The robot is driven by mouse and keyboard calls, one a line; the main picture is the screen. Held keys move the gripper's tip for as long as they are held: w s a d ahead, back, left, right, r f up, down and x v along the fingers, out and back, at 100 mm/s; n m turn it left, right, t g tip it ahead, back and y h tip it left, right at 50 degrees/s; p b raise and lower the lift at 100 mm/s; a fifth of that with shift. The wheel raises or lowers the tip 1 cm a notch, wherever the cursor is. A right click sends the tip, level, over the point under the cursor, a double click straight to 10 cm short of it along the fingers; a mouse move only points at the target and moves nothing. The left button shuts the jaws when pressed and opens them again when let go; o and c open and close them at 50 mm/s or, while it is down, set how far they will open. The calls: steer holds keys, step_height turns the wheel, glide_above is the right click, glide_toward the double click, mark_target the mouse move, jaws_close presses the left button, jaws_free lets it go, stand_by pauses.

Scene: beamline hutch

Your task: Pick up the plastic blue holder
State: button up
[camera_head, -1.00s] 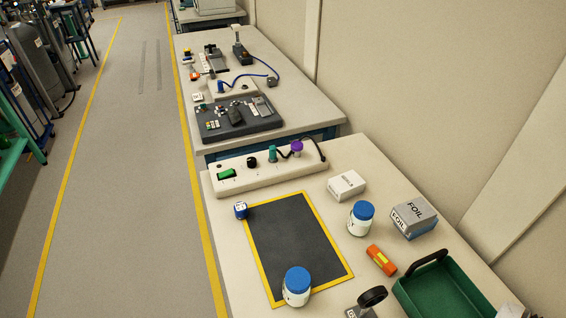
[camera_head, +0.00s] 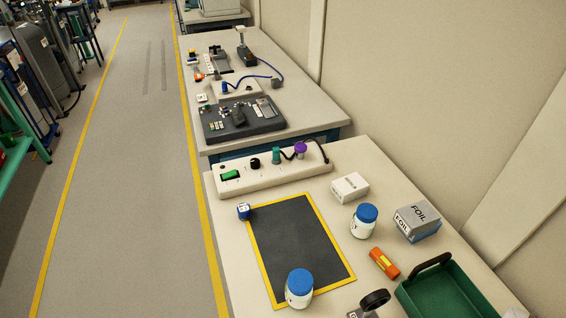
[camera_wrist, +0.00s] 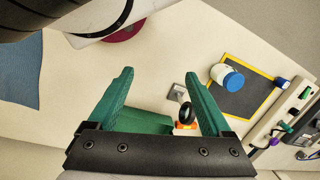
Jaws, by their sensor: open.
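A small blue holder with a white top (camera_head: 243,211) sits at the far left corner of the yellow-edged black mat (camera_head: 290,240) on the near bench. It also shows small at the right of the wrist view (camera_wrist: 282,82). My gripper (camera_wrist: 160,75) is open, with its two green fingers wide apart and nothing between them. The fingers are well apart from the holder, which lies off to their right. My gripper does not show in the head view.
Blue-lidded jars stand on the mat's near edge (camera_head: 299,290) and to its right (camera_head: 364,221). An orange object (camera_head: 384,263), foil box (camera_head: 417,222), white box (camera_head: 349,187) and green tray (camera_head: 450,290) lie further right. A white control strip (camera_head: 240,182) lies behind the mat.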

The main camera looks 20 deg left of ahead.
steer(key=w+a+f+n+t, duration=0.2)
steer(key=w+a, duration=0.4)
steer(key=w+a+f+n+t+y, duration=0.1)
steer(key=w+a+f+n, duration=0.1)
steer(key=w+a, duration=0.4)
steer(key=w+a+f+n+t, duration=0.2)
steer(key=w+a+f, duration=0.1)
steer(key=w+a, duration=0.2)
steer(key=shift+w+a+f+t+y, duration=0.1)
steer(key=shift+w+a+t+y, duration=0.1)
steer(key=shift+w, duration=0.4)
steer(key=shift+w+a+f+t+y, duration=0.1)
steer(key=shift+w+a+y, duration=0.1)
steer(key=shift+w, duration=0.4)
steer(key=w+a+f+n+t+y, duration=0.1)
steer(key=a+f+t, duration=0.1)
steer(key=a, duration=0.3)
steer(key=w+a+f+n+t, duration=0.1)
steer(key=a+f+n+t, duration=0.15)
steer(key=a, duration=0.35)
steer(key=n+t+y, duration=0.2)
glide_toward(244, 213)
steer(key=shift+n+g+y, duration=0.25)
steer(key=shift+y, duration=0.05)
steer(key=x, duration=1)
steer(key=shift+w+f, duration=0.15)
steer(key=shift+w, duration=0.25)
jaws_close()
